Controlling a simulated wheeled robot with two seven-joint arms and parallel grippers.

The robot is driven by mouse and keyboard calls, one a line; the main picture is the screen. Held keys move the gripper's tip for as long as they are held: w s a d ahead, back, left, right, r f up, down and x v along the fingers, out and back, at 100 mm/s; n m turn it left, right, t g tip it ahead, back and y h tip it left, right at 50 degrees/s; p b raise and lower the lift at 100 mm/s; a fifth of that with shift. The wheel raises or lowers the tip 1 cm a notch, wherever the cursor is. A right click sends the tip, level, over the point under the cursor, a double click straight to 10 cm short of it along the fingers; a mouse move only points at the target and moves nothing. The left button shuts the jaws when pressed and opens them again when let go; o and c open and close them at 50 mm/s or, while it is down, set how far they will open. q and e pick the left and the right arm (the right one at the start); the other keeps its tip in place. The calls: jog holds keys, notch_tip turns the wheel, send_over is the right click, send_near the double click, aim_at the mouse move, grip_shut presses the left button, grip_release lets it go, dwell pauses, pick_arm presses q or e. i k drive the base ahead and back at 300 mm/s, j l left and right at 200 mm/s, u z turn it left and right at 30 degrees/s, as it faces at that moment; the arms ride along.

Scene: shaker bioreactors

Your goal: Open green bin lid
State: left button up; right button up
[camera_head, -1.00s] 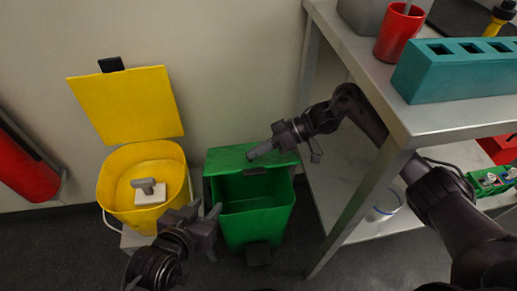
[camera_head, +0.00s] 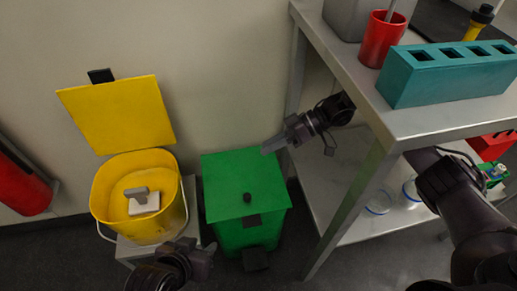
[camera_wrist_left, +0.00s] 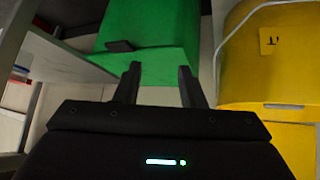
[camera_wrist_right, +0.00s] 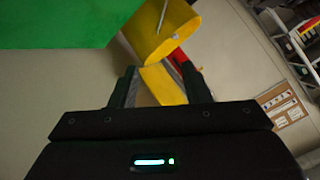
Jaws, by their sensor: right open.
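The green bin (camera_head: 245,232) stands on the floor between the yellow bin and the table. Its flat green lid (camera_head: 228,180) now lies over the top, with a small dark knob near the front, and the inside is hidden. My right gripper (camera_head: 268,148) is open and empty at the lid's back right edge. The lid also fills the upper left of the right wrist view (camera_wrist_right: 60,22), apart from the fingers. My left gripper (camera_head: 205,248) is open and empty, low in front between the two bins. The green bin also shows beyond its fingers in the left wrist view (camera_wrist_left: 155,30).
The yellow bin (camera_head: 100,205) stands left with its yellow lid (camera_head: 118,113) raised and a grey-white object inside. A metal table (camera_head: 335,40) with a teal rack (camera_head: 450,78) and red cup (camera_head: 383,40) borders the right. A wall is close behind.

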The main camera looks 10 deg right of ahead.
aim_at(247, 184)
jog(key=k+l, duration=0.25)
jog(key=l, duration=0.15)
jog(key=k+l, duration=0.25)
jog(key=l, duration=0.15)
jog(key=k+l, duration=0.55)
jog(key=l, duration=0.25)
